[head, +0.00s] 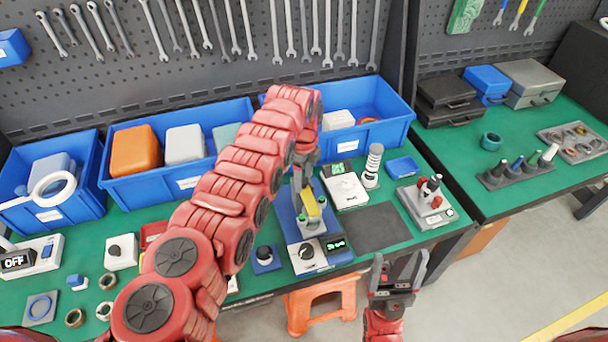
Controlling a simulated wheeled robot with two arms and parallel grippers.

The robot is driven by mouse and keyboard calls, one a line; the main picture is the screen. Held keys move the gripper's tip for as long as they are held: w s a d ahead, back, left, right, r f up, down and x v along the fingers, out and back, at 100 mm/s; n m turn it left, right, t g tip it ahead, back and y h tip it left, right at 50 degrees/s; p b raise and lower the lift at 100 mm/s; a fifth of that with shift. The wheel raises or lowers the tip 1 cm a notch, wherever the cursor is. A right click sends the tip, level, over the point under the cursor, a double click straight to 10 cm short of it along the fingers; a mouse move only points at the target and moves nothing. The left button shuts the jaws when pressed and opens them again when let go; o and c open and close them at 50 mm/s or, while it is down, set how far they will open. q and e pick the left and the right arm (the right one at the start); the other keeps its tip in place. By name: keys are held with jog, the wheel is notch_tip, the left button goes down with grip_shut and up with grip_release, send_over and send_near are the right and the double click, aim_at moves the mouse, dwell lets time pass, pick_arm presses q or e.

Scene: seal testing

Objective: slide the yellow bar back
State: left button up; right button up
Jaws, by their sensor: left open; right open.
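The yellow bar (312,206) sits on a blue test device (286,218) near the middle of the green bench. Green parts flank the bar, and a white knob and a dark display with green digits are at the device's front. My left gripper (303,186) hangs over the device from the far side of my red arm, just beside or above the bar. Its jaws are open, but the arm partly hides the device's back, and I cannot tell whether they touch the bar. My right gripper (398,270) is open and empty in front of the bench edge.
A white scale (345,190), a ringed cylinder (373,166) and a dark mat (377,228) are right of the device. A switch box (426,204) stands farther right. Blue bins (186,184) line the back. An orange stool (322,300) is below the bench.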

pick_arm(q)
grip_shut()
dwell(1.4)
